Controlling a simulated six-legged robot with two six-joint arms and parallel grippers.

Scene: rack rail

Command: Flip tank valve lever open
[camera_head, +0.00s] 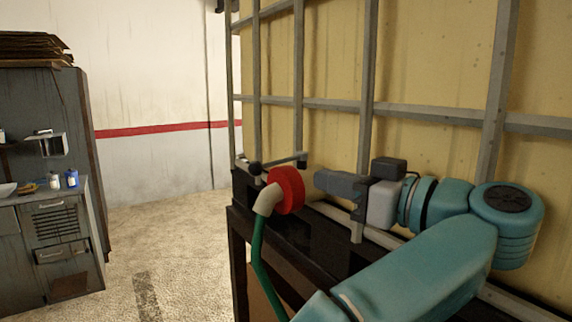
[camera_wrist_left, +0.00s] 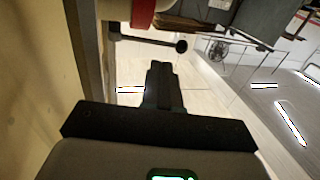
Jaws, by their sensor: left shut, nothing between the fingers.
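The tank valve has a red collar (camera_head: 287,189) with a beige elbow and green hose below it. Its thin grey lever (camera_head: 283,162) runs roughly level above the collar and ends in a black ball knob (camera_head: 255,168) at the left. My left gripper (camera_head: 318,180) is shut and empty, just right of the collar and pointing left at it, apparently apart. In the left wrist view the shut fingers (camera_wrist_left: 160,68) point toward the lever, whose black knob (camera_wrist_left: 181,46) shows just beyond the tips; the red collar (camera_wrist_left: 143,12) is at the top edge. My right gripper is not in view.
The yellow tank (camera_head: 425,60) stands in a grey metal cage (camera_head: 365,100) close behind my left gripper. A dark stand (camera_head: 243,225) supports it. A grey cabinet (camera_head: 50,215) is at the far left. The floor (camera_head: 165,245) between is clear.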

